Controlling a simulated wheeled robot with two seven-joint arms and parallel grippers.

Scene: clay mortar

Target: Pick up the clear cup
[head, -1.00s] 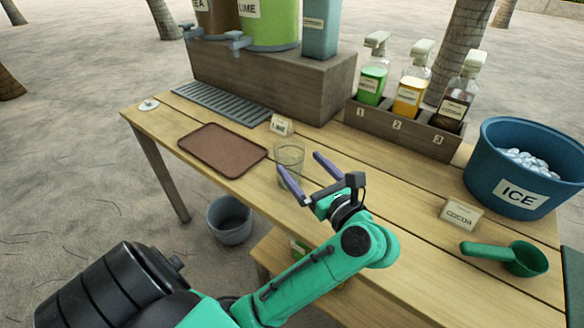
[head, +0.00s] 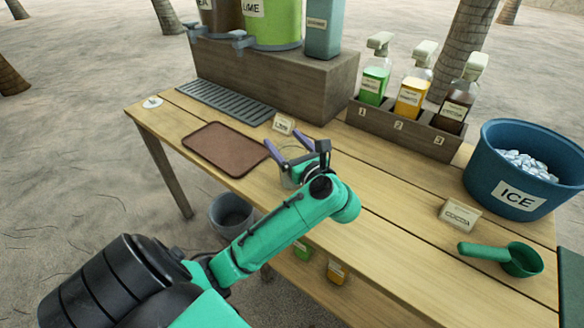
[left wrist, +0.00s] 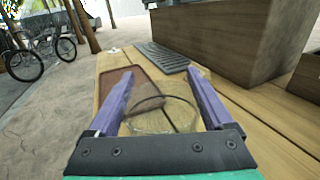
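The clear cup (head: 289,180) stands upright on the wooden table, partly hidden behind my left gripper in the head view. My left gripper (head: 284,147) is open, with its two purple fingers on either side of the cup. In the left wrist view the cup (left wrist: 165,112) sits between the fingers of the left gripper (left wrist: 160,92), its round rim showing. I cannot tell whether either finger touches it. My right gripper is not in view.
A brown tray (head: 224,149) lies left of the cup, and a small label card (head: 284,123) stands behind it.

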